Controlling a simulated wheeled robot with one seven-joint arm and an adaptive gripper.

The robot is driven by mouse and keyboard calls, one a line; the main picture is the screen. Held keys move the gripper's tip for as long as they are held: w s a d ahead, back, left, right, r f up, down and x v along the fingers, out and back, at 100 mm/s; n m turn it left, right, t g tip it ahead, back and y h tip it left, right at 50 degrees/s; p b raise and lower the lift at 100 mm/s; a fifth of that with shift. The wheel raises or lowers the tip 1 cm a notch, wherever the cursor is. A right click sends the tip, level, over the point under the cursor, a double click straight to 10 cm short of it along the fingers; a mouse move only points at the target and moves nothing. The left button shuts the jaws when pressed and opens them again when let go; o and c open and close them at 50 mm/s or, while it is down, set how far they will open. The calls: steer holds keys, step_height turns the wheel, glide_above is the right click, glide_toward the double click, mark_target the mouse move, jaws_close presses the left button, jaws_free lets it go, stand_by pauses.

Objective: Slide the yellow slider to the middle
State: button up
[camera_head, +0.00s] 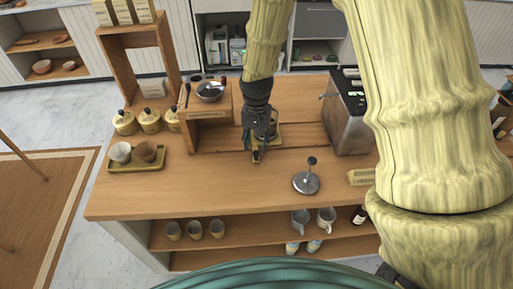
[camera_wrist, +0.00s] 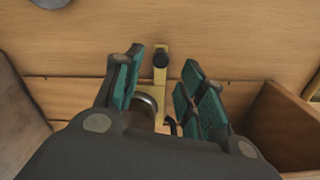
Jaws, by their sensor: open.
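The yellow slider (camera_wrist: 161,75) shows in the wrist view as a narrow yellow piece with a dark round knob at its far end. In the head view its small yellow end (camera_head: 255,160) sticks out below my gripper. My gripper (camera_wrist: 164,60) is open, with one teal-lined finger on each side of the slider. No contact with the knob can be made out. In the head view my gripper (camera_head: 257,143) points down over the counter. The rest of the slider and its track are partly hidden by my gripper.
The wooden counter (camera_head: 230,195) has clear room in front. A wooden box with a grinder bowl (camera_head: 210,91) stands left, a metal machine (camera_head: 350,118) right. A round silver tool (camera_head: 306,183) stands front right. A tray with cups (camera_head: 125,168) is far left.

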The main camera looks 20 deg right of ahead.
step_height(320, 180, up, 6)
steer(key=shift+r, duration=0.2)
stand_by(0.6)
